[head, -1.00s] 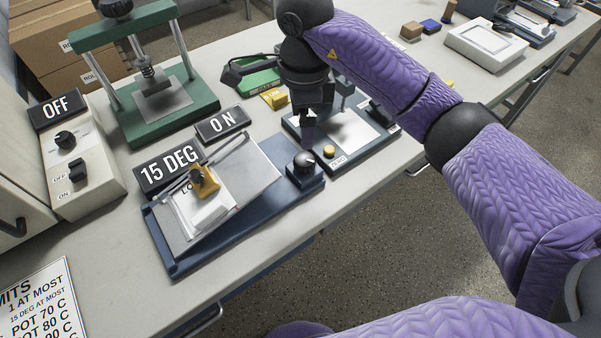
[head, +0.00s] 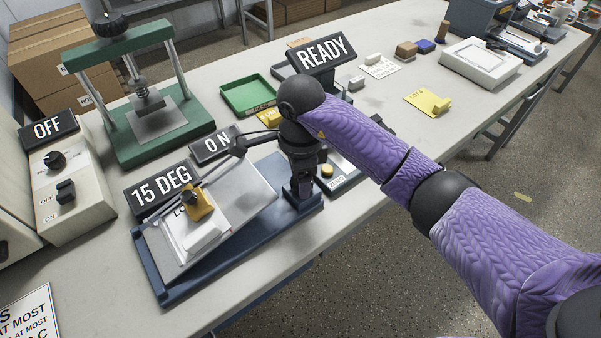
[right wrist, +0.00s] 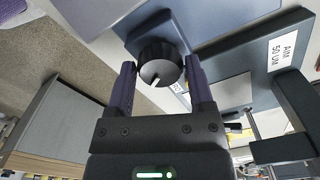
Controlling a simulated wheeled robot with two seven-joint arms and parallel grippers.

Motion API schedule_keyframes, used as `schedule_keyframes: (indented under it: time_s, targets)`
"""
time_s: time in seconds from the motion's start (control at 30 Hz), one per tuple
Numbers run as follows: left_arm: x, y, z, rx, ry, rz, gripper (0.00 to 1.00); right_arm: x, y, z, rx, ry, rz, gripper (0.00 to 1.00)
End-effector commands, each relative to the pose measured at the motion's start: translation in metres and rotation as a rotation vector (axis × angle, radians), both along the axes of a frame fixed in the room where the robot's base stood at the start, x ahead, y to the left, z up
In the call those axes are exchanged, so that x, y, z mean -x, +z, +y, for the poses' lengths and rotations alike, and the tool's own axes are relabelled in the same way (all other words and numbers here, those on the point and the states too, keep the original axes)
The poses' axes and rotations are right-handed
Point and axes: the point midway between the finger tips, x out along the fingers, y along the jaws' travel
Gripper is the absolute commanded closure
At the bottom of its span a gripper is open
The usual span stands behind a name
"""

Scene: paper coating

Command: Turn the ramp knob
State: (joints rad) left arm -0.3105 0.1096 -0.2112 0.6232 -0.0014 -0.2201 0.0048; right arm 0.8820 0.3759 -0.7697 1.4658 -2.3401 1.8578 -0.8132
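The ramp knob (right wrist: 160,63) is a black round knob with a white pointer line, at the right end of the blue ramp base (head: 230,245); in the head view my right gripper (head: 302,190) hides it. The ramp's grey tilted plate (head: 248,193) carries a yellow-brown clip and a white block. A black sign (head: 160,190) by it reads 15 DEG. In the right wrist view my right gripper (right wrist: 161,80) is open, one finger on each side of the knob; I cannot tell whether they touch it. My left gripper is not in view.
An ON sign (head: 214,145) stands behind the ramp. A green press (head: 150,125) and a switch box (head: 70,195) marked OFF stand at left. A green tray (head: 248,95) and a READY sign (head: 320,54) are behind my right arm. The table's front edge is close.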

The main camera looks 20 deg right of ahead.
Motion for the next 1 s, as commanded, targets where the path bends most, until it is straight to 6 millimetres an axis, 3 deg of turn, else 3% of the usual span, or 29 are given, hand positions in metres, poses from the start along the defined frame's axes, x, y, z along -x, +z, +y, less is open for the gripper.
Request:
schedule_keyframes:
  time_s: [0.03, 0.3, 0.67, 1.0]
  targets:
    - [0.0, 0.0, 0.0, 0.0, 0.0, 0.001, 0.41, 0.0, 0.0, 0.0, 0.0, 0.0, 0.0, 0.44]
    - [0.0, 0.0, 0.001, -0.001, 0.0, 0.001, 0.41, 0.0, 0.0, 0.0, 0.0, 0.0, 0.0, 0.98]
    - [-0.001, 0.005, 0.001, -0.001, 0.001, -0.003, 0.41, 0.0, 0.001, 0.0, 0.002, -0.083, 0.0, 0.98]
    - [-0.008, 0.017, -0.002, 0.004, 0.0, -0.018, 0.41, -0.001, 0.002, -0.001, 0.001, -0.361, 0.0, 0.98]
